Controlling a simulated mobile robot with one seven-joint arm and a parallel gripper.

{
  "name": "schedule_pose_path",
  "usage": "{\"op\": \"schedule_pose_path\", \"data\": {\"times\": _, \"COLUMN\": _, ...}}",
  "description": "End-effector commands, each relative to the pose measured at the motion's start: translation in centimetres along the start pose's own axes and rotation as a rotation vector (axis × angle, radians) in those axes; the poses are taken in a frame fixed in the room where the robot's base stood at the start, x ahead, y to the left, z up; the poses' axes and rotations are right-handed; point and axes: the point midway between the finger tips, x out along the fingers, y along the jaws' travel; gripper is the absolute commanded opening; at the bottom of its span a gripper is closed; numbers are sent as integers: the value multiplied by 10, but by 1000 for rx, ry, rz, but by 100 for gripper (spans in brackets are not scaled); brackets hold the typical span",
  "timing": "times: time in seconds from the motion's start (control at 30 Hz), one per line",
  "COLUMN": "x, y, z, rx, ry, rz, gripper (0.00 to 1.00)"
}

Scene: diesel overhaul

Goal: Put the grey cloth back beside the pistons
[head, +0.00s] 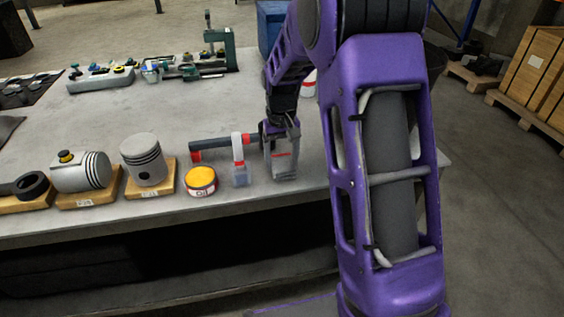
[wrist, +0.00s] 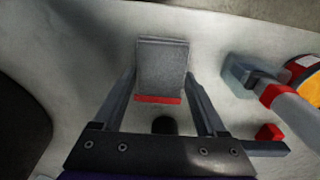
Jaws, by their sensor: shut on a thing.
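My gripper (head: 281,143) hangs over the front right part of the grey bench and is shut on the grey cloth (head: 284,167). In the wrist view the cloth (wrist: 162,62) is a flat, folded grey rectangle with a red strip, between the two fingers. I cannot tell whether its lower edge touches the bench. Two pistons stand at the front left of the bench on wooden blocks: one lies on its side (head: 84,172), the other is upright (head: 144,160).
A yellow-topped tin (head: 201,181), a clear bottle with red parts (head: 240,172) and a dark bar with a red end (head: 215,147) stand between the upright piston and my gripper. A dark ring (head: 31,186) is far left. The bench middle (head: 100,115) is clear.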

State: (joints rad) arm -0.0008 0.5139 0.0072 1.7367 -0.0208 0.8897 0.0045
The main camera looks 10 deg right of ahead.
Motion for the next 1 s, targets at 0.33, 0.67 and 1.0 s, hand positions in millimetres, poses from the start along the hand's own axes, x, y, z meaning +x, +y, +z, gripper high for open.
{"op": "schedule_pose_path", "data": {"times": 0.33, "x": 5, "y": 0, "z": 0, "rx": 0, "ry": 1, "rz": 0, "gripper": 22}}
{"op": "schedule_pose_path", "data": {"times": 0.67, "x": 8, "y": 0, "z": 0, "rx": 0, "ry": 1, "rz": 0, "gripper": 100}}
{"op": "schedule_pose_path", "data": {"times": 1.0, "x": -10, "y": 0, "z": -1, "rx": 0, "ry": 4, "rz": 0, "gripper": 100}}
